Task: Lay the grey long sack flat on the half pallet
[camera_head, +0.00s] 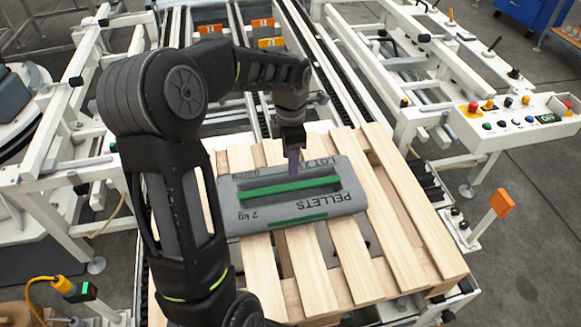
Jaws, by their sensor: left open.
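The grey long sack (292,209), marked "PELLETS" and "2 kg" with green stripes, lies flat across the slats of the wooden half pallet (407,215). Its lettering is upside down in the picture. My left gripper (294,165) is open and points down at the sack's far edge, near its middle. Whether the fingers touch the sack is hard to tell. My left forearm hides part of the pallet's left side and may cover the sack's left end. My right gripper is not in view.
The pallet sits on a conveyor between white frames. A control panel (512,121) with coloured buttons stands at the right. An orange flag-like part (502,203) rises beside the pallet. Orange markers (270,43) sit on the conveyor behind. Bare slats lie right of and in front of the sack.

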